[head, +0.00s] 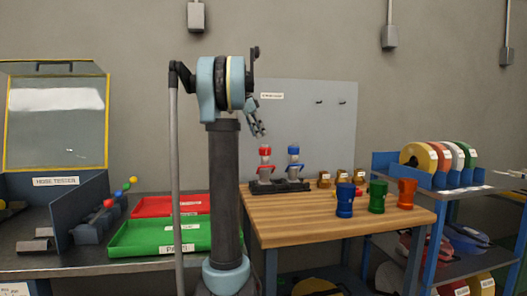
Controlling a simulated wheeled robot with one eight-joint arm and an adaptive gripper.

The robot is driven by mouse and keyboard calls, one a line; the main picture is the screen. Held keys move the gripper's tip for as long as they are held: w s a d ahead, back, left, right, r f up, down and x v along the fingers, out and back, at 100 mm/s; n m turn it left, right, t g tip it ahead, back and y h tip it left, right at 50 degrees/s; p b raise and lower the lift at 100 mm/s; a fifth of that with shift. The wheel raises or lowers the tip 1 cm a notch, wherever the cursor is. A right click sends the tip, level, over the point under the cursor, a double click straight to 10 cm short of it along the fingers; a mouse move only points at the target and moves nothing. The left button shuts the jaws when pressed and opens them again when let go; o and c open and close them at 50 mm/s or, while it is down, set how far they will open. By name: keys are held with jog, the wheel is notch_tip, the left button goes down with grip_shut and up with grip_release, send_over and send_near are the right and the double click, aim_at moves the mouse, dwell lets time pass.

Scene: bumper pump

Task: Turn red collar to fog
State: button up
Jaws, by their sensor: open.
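The red collar (265,151) is a small red ring at the top of the left of two upright pieces with clear and metallic parts, which stand in a black base (281,188) on the wooden bench. The right piece has a blue collar (293,150). Any fog marking on the collar is too small to read. My gripper (261,134) hangs at the end of my raised arm, open and empty. In the picture it is just above the red collar; how far apart they are in depth I cannot tell.
Blue (345,199), green (377,196) and red (407,193) fittings stand on the bench's right side, with several brass pieces (342,175) behind. A grey panel (315,120) rises behind the bench. Green (150,240) and red (170,205) trays lie left. The bench front is clear.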

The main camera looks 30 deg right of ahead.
aim_at(265, 148)
jog(key=x, duration=0.8)
jog(key=shift+f, duration=0.2)
jog(key=c, duration=1.1)
